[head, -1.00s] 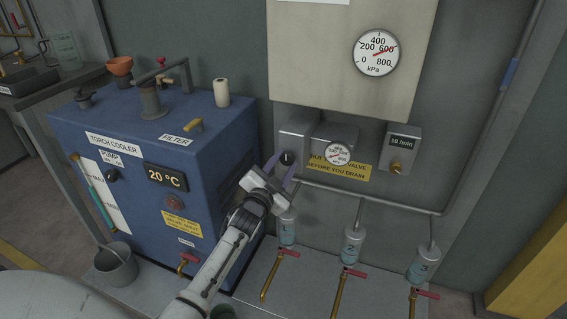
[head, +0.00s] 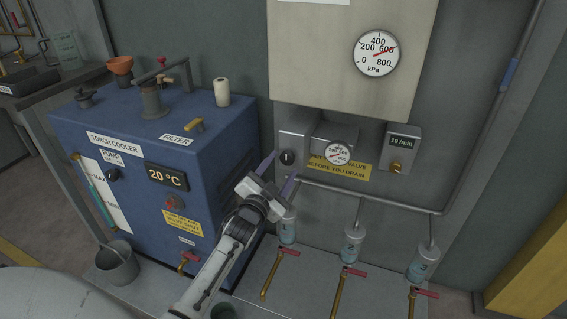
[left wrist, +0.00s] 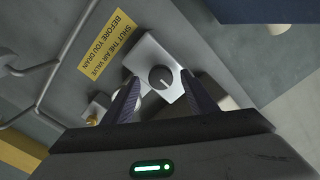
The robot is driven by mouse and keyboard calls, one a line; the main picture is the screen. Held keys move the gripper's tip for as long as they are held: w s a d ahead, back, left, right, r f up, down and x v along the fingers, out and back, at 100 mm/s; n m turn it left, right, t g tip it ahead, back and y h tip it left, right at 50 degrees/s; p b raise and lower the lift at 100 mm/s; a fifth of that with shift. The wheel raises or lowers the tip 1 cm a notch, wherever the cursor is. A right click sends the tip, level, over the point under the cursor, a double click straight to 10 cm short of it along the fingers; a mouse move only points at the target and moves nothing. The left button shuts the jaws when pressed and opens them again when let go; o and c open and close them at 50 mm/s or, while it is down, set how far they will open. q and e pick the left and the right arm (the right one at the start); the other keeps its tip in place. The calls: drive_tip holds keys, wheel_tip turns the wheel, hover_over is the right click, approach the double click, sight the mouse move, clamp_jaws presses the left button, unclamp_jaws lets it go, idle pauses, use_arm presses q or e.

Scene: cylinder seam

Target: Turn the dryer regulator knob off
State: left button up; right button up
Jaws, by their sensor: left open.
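The black round knob (head: 287,158) sits on the front of a grey box (head: 297,130) on the wall, right of the blue cooler. In the left wrist view the knob (left wrist: 160,77) shows a light pointer line and lies between and beyond my fingertips. My left gripper (head: 279,171) is open and empty, just below and in front of the knob, apart from it. In the left wrist view its two dark fingers (left wrist: 158,98) are spread apart. My right gripper is not in view.
A small gauge (head: 341,154) and a yellow sign (head: 350,172) are right of the knob. The blue torch cooler (head: 215,160) stands close on the left. A pipe (head: 375,200) and several canisters with red-handled valves are below.

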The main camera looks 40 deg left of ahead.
use_arm(q)
drive_tip(key=p+v, duration=0.1)
drive_tip(key=v, duration=0.6)
drive_tip(key=shift+s+d, duration=0.15)
drive_tip(key=shift+s, duration=0.25)
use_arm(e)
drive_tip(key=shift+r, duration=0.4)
use_arm(q)
drive_tip(key=s+d+f+n+g+h+p, duration=0.1)
drive_tip(key=s+d+f+g+h+p, duration=0.2)
drive_tip(key=s+d+f, duration=0.3)
drive_tip(key=s+d+f+n+g+h+p, duration=0.1)
drive_tip(key=s+d+f+g+h+p, duration=0.2)
drive_tip(key=s+d, duration=1.3)
drive_tip(key=s+f+g, duration=0.3)
drive_tip(key=shift+d+n+h+p, duration=0.2)
drive_tip(key=shift+n+h+p, duration=0.1)
drive_tip(key=shift+p, duration=0.05)
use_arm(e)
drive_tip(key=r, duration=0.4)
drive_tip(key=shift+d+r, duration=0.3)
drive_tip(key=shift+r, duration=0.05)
